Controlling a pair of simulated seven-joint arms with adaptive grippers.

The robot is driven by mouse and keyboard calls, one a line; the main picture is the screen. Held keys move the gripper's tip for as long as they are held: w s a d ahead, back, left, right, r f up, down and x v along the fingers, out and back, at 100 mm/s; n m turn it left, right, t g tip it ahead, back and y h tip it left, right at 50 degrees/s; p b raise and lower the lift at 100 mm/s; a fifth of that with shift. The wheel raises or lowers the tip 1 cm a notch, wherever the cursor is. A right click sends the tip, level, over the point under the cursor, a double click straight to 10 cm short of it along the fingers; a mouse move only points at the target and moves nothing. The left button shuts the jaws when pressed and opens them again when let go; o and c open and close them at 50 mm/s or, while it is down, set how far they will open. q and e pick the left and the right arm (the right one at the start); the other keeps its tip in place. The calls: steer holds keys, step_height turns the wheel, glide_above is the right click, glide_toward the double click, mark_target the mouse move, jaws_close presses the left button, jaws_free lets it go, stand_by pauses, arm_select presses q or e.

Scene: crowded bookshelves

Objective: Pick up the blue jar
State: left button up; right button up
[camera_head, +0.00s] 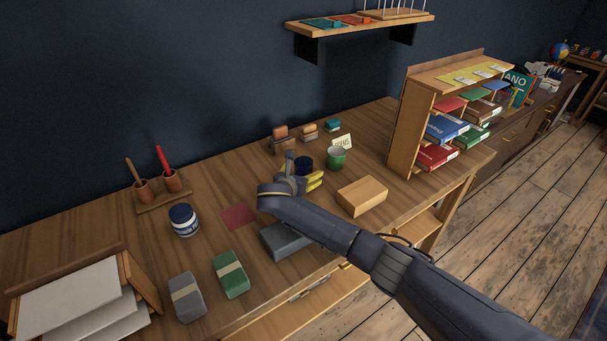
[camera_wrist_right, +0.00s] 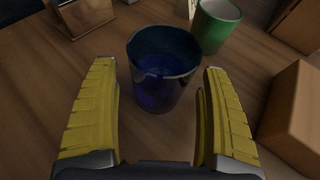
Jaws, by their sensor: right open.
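A dark blue open-topped jar (camera_head: 304,164) stands upright on the wooden desk, left of a green cup (camera_head: 336,157). My right gripper (camera_head: 312,181) is right in front of it, with its yellow fingers low over the desk. In the right wrist view the blue jar (camera_wrist_right: 163,68) stands between and slightly beyond the two open fingers, with gaps on both sides. Its lower part is in shadow. Another blue jar with a white label and lid (camera_head: 184,220) stands farther left on the desk. My left gripper is not in view.
A cardboard-coloured box (camera_head: 362,196) lies right of my right gripper, and a dark grey box (camera_head: 286,241) lies under my forearm. Small blocks (camera_head: 281,137) stand behind. A shelf of books (camera_head: 404,128) bounds the desk on the right. A red mat (camera_head: 238,216) lies left.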

steer(key=shift+x, duration=0.8)
steer(key=c, duration=1.5)
steer(key=shift+r, duration=0.15)
